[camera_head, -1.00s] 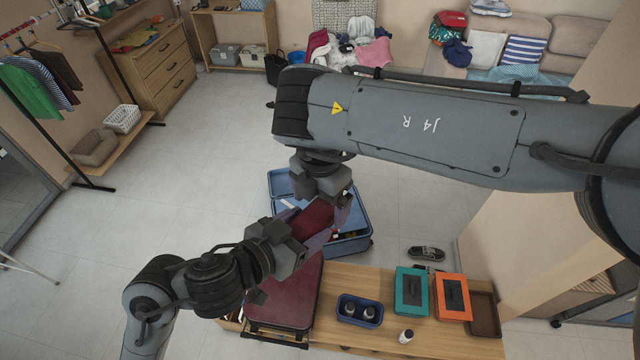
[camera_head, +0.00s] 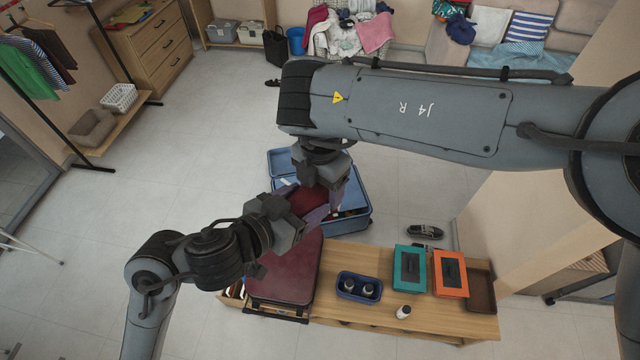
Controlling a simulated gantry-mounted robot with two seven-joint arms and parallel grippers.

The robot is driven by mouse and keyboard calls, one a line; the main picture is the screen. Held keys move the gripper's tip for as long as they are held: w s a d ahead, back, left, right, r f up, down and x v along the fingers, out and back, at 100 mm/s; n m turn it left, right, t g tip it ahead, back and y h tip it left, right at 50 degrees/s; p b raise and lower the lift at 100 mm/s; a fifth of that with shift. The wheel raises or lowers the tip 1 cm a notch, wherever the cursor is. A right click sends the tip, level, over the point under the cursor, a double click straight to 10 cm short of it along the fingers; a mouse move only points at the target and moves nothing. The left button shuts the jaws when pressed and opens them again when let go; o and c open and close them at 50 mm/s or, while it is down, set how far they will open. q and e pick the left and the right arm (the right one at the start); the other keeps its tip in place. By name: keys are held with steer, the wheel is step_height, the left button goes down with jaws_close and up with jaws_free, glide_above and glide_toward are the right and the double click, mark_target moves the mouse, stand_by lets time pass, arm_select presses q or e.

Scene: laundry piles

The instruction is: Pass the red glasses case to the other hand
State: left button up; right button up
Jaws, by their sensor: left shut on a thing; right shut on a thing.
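The red glasses case (camera_head: 308,201) is held in the air between my two grippers, above the blue open suitcase and the far edge of the wooden bench. My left gripper (camera_head: 301,212) comes from the lower left and is shut on the near-left end of the case. My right gripper (camera_head: 325,192) comes down from above and is shut on its far-right part. The grippers hide much of the case, and the fingertips are partly covered.
A dark red suitcase (camera_head: 285,272) lies on the left of the wooden bench (camera_head: 400,325). A blue tray (camera_head: 341,286), a white-capped bottle (camera_head: 403,312), a teal box (camera_head: 399,263), an orange box (camera_head: 437,277) and a brown tray (camera_head: 481,292) are also there. The blue suitcase (camera_head: 356,231) stands open behind.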

arm_select(q)
steer(key=o, duration=1.2)
steer(key=shift+s+d, duration=0.1)
steer(key=shift+d, duration=0.05)
steer(key=shift+s, duration=0.1)
steer(key=v, duration=0.7)
steer(key=s+a+f+n+y, duration=0.1)
steer(key=a+f+n+y, duration=0.2)
steer(key=f, duration=0.4)
steer(key=s+a+f+n+y, duration=0.2)
steer(key=a+f+y, duration=0.15)
steer(key=f, duration=0.35)
steer(key=s+a+f+g, duration=0.2)
steer(key=s+f, duration=0.2)
steer(key=s+a+f+g+y, duration=0.1)
steer(key=s+a+f+g, duration=0.1)
steer(key=s+a+f, duration=0.1)
steer(key=s+a+f+n+g+y, duration=0.1)
steer(key=s+a+f+g, duration=0.1)
steer(key=s+f, duration=0.3)
steer(key=shift+s+a+g, duration=0.3)
steer(key=shift+s+a, duration=0.2)
steer(key=shift+s, duration=0.3)
